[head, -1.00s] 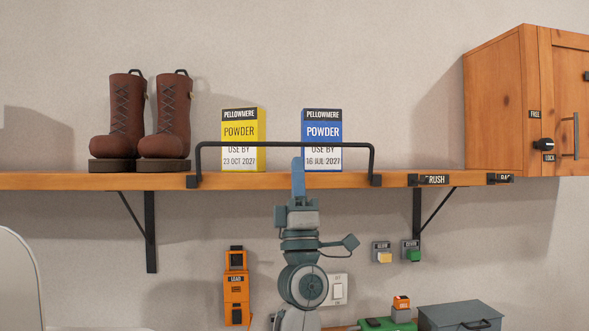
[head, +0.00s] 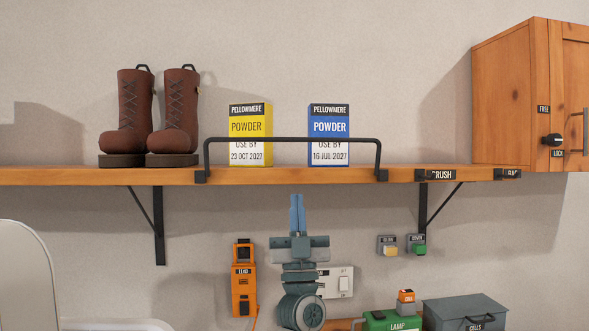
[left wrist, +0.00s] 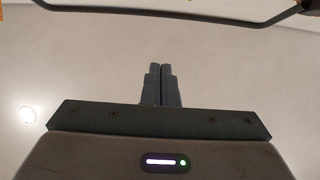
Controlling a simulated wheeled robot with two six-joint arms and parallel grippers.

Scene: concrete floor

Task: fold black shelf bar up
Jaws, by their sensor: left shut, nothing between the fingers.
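The black shelf bar (head: 292,140) stands upright along the front edge of the wooden shelf (head: 80,176), its two ends in black mounts on that edge. Its top rail crosses in front of the two powder boxes. It also shows at the top of the left wrist view (left wrist: 165,20). My left gripper (head: 297,198) points up below the shelf, shut and empty, apart from the bar. In the left wrist view its fingers (left wrist: 162,72) are together. My right gripper is not in view.
A yellow powder box (head: 250,135), a blue powder box (head: 328,135) and brown boots (head: 160,115) stand on the shelf. A wooden cabinet (head: 505,95) is at right.

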